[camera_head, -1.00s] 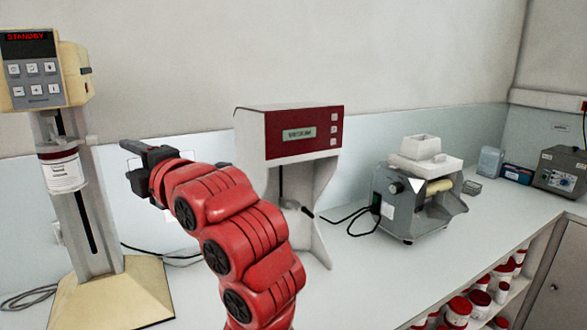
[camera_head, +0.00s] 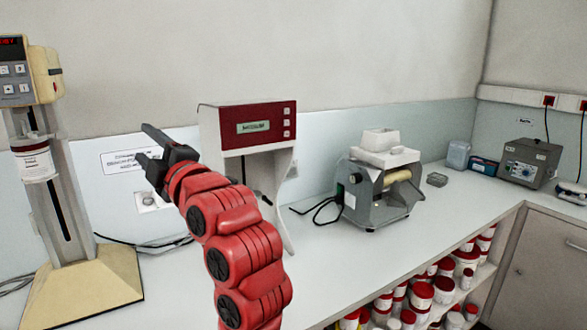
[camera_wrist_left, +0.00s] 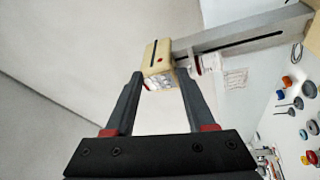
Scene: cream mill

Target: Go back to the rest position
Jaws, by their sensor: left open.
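My left gripper (camera_head: 149,148) is open and empty, raised in front of the wall above the counter. Its red arm comes up from the bottom of the head view. In the left wrist view the two dark fingers (camera_wrist_left: 158,95) are spread apart with nothing between them. Beyond the fingertips the cream head of the stand mixer (camera_wrist_left: 155,55) shows, at a distance. My right gripper is in neither view.
The mixer stand (camera_head: 85,285) is at the left with a white jar (camera_head: 36,162) on its column. A red-fronted machine (camera_head: 255,127) stands behind my arm. A grey roller mill (camera_head: 375,190) stands right of it. Several red-lidded jars (camera_head: 422,295) sit on shelves below.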

